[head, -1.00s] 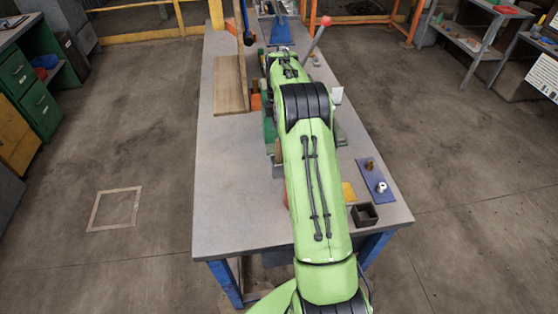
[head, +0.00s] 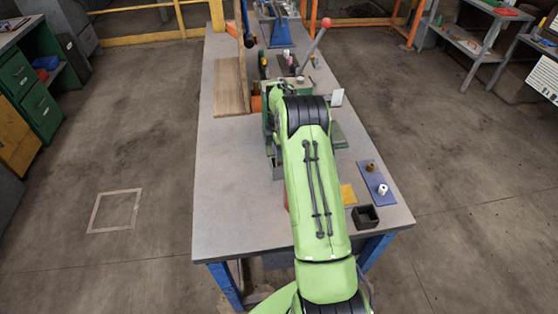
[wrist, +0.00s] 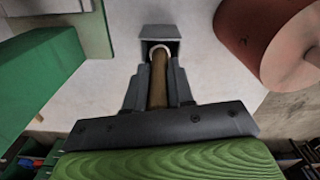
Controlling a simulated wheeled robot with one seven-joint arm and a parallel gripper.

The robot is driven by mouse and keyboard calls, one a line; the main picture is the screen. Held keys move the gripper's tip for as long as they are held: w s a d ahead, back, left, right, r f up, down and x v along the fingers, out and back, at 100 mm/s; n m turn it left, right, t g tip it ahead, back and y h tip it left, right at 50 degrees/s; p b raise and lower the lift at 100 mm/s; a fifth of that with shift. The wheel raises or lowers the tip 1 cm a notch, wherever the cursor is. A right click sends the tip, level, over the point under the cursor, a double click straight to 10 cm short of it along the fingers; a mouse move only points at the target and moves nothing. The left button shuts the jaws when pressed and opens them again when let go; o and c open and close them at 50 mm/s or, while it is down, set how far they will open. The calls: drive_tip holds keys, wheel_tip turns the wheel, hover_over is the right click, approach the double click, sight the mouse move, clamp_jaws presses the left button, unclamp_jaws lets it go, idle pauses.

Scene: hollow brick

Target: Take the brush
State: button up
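In the wrist view, my gripper (wrist: 159,85) has its two dark stepped fingers pressed close on either side of a brown wooden handle, which I take to be the brush (wrist: 158,82). The handle runs from near the palm out past the fingertips. A pale ring and a dark grey box-like piece (wrist: 160,33) show at its far end. I cannot tell whether this piece belongs to the brush. In the head view my arm hides the gripper and the brush.
A green block (wrist: 40,70) is close at left and a dull red cylinder (wrist: 265,35) at right. The table (head: 235,190) is bare at its front left. A small dark hollow box (head: 366,217) and a blue plate (head: 372,181) lie at the front right. A wooden board (head: 231,85) stands further back.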

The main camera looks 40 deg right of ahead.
clamp_jaws()
